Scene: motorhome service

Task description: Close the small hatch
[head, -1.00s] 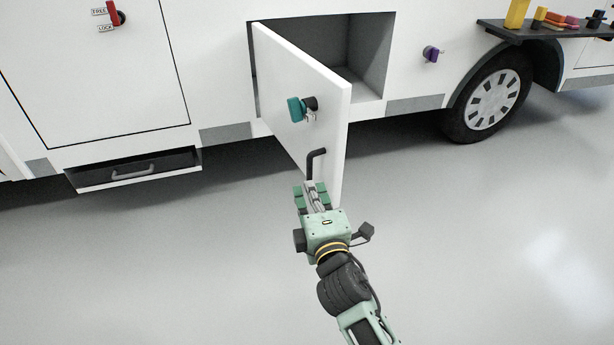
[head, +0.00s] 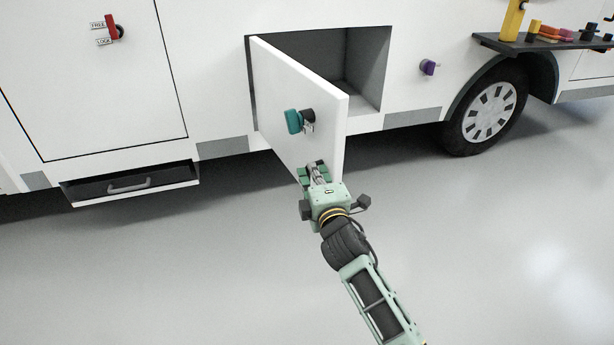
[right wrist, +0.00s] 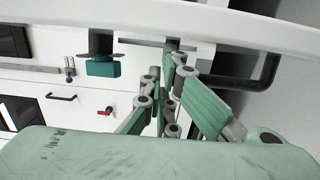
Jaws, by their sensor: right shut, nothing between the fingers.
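The small hatch (head: 277,95) is a white door standing wide open, swung out from a dark grey compartment (head: 366,70) in the vehicle's side. A teal lock knob (head: 294,121) is on its outer face; it also shows in the right wrist view (right wrist: 102,68). A black handle (right wrist: 266,72) shows at the right in the right wrist view; the gripper hides it in the head view. My right gripper (head: 314,170) is shut and empty at the door's lower outer part, close to the handle. Whether it touches the door is unclear. My left gripper is not in view.
A drawer (head: 130,184) with a grey handle sits low at the left, slightly out. A red lock knob (head: 112,27) is on a panel above it. A purple knob (head: 428,67), a wheel (head: 487,112) and a shelf (head: 500,42) with tools are at the right. The floor is clear.

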